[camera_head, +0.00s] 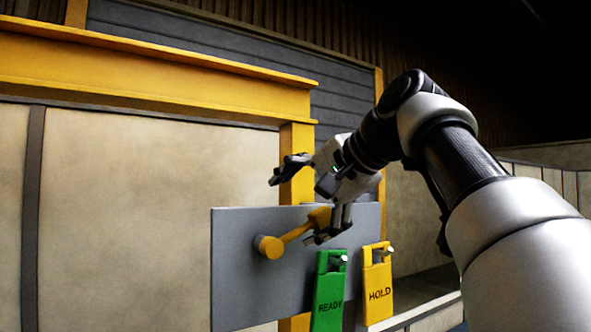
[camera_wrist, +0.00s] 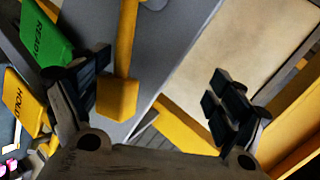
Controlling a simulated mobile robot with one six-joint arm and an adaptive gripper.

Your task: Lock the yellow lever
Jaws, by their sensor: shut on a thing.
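The yellow lever (camera_head: 296,234) is on a grey panel (camera_head: 240,285). Its round hub (camera_head: 268,246) is at the lower left, and its arm slants up to a block-shaped handle at the right. In the wrist view the handle (camera_wrist: 118,98) lies between my fingers, close beside the left one; whether they touch is unclear. My gripper (camera_head: 302,205) is at the lever's handle end, one finger above it and one at its lower right. In the wrist view my gripper (camera_wrist: 160,85) has its fingers wide apart, with a clear gap between the handle and the right finger.
A green READY tag (camera_head: 329,292) and a yellow HOLD tag (camera_head: 378,285) are on the panel's lower right, just below my gripper. A yellow beam (camera_head: 150,78) and post (camera_head: 297,150) stand behind. A large beige panel (camera_head: 130,200) fills the left.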

